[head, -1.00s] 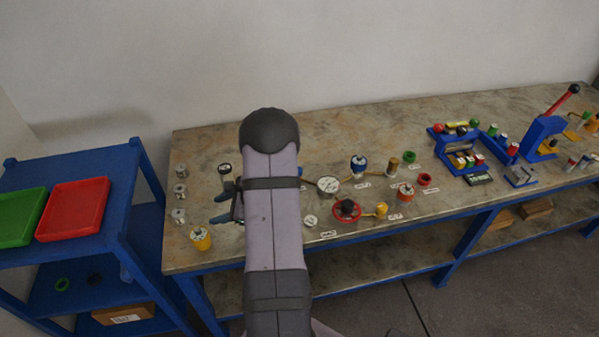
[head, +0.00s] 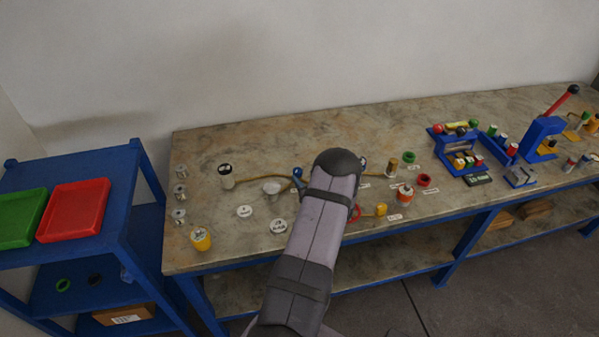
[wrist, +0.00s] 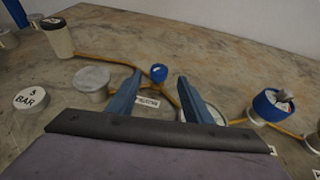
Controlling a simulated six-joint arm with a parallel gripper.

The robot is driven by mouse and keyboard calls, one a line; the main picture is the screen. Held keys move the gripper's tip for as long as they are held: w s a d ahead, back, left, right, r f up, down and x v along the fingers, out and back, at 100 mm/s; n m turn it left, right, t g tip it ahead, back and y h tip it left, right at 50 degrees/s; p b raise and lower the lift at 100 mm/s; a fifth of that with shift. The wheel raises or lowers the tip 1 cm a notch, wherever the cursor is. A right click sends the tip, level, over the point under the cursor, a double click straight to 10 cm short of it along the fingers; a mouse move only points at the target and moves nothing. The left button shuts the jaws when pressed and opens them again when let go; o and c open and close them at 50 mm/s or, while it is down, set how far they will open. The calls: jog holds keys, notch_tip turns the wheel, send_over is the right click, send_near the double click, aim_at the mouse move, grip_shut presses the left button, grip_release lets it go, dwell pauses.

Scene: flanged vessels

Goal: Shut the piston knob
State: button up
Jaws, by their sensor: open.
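The piston knob looks to be the small round blue knob (wrist: 158,73) on the ochre pipe in the wrist view. A label, too small to read surely, lies in front of it. In the head view the blue knob (head: 297,171) shows just left of my arm. My gripper (wrist: 160,77) is open, with its two blue fingers apart. The knob appears in the gap between the fingertips, and I see no finger touching it. Whether the tips are level with it or short of it I cannot tell. My arm hides most of the gripper in the head view.
A grey flanged vessel (wrist: 92,80) stands close by the left finger. A blue-topped vessel (wrist: 270,105) stands to the right, and a round pale gauge (wrist: 206,113) is partly behind the right finger. A black-topped white cylinder (wrist: 58,38) and a "3 BAR" disc (wrist: 30,97) are at left.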

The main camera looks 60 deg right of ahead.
aim_at(298, 171)
jog(key=shift+p+x, duration=0.75)
jog(key=shift+x, duration=2.25)
jog(key=c, duration=1.1)
